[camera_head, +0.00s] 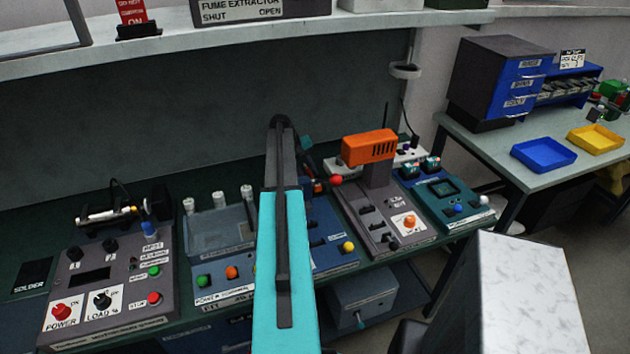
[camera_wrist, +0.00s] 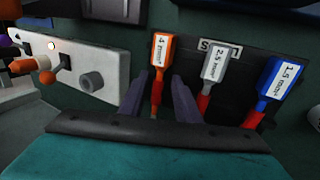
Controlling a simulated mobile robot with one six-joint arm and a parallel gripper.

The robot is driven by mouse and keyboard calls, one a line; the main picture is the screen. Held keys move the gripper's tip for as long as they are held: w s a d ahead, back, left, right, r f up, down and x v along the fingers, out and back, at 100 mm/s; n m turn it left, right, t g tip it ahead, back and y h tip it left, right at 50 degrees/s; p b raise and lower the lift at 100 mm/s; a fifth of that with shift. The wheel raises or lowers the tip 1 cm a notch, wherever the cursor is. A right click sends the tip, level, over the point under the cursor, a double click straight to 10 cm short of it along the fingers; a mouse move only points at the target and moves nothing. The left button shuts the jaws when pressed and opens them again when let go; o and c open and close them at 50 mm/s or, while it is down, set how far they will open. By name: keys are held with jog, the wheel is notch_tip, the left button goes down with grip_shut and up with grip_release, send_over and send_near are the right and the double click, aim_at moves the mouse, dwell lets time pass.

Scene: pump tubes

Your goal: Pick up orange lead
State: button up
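The orange lead (camera_wrist: 161,52), with a white 4 mm² label on its head and a red lower part, stands in a dark holder in the wrist view. My gripper (camera_wrist: 157,82) is open, with one dark finger to each side of the lead's lower part. Gaps show between the lead and both fingers. A grey 2.5 mm² lead (camera_wrist: 213,65) and a blue 1.5 mm² lead (camera_wrist: 281,80) stand to the right in the same holder. In the camera_head view, my arm covers much of this area, and I cannot make out the fingertips.
A white panel (camera_wrist: 85,68) with orange knobs stands left of the leads in the wrist view. The grey lead is close to my right finger. In the camera_head view, an orange-topped device (camera_head: 369,147) and a grey control box (camera_head: 110,287) flank my arm.

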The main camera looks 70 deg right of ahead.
jog(key=shift+x, duration=1)
jog(key=shift+c, duration=0.2)
grip_shut()
